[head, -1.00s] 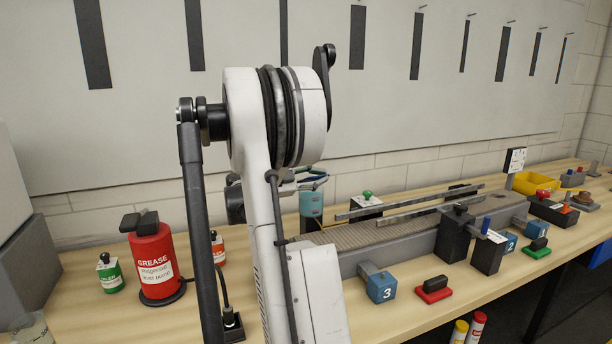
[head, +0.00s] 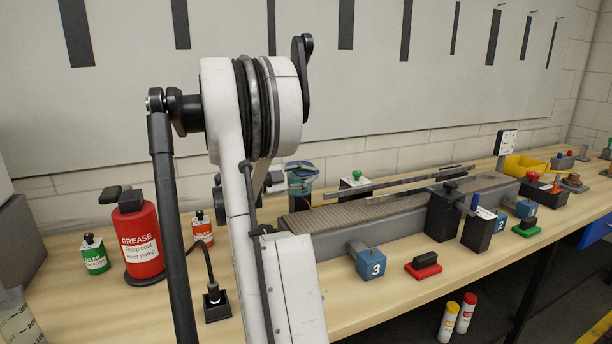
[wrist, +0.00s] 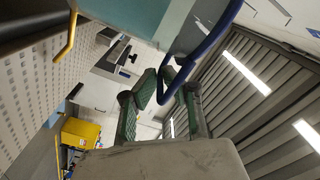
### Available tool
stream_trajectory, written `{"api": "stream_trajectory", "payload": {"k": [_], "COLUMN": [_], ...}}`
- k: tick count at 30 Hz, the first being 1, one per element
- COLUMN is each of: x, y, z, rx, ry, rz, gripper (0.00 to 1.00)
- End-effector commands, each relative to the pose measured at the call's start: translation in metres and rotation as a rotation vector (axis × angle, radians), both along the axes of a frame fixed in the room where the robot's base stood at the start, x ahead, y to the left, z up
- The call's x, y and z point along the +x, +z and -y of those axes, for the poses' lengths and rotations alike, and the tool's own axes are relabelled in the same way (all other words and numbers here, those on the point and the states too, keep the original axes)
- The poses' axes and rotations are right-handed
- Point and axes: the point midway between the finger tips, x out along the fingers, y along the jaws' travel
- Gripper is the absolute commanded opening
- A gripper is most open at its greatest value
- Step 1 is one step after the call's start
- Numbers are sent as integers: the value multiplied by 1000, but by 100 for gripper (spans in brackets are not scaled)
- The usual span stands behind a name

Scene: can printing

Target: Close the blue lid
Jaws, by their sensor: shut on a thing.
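In the wrist view a dark blue curved handle (wrist: 213,40) runs down from the upper right, beside a grey round surface. My gripper (wrist: 167,85) has its green-padded fingers on both sides of the handle's lower end and is shut on it.
The conveyor (head: 335,241) runs to the right of the container. A blue block marked 3 (head: 371,264) and a red switch (head: 424,266) are in front. Bare bench lies along the front edge.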

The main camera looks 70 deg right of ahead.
Motion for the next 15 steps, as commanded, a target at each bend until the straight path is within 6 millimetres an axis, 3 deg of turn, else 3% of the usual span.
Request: {"api": "stream_trajectory", "payload": {"k": [9,10,12,15], "x": [0,0,0,0], "y": [-1,-1,-1,-1], "z": [0,0,0,0], "rx": [1,1,1,1], "ry": [0,0,0,0], "rz": [2,2,2,2], "gripper": [0,10,20,25]}}
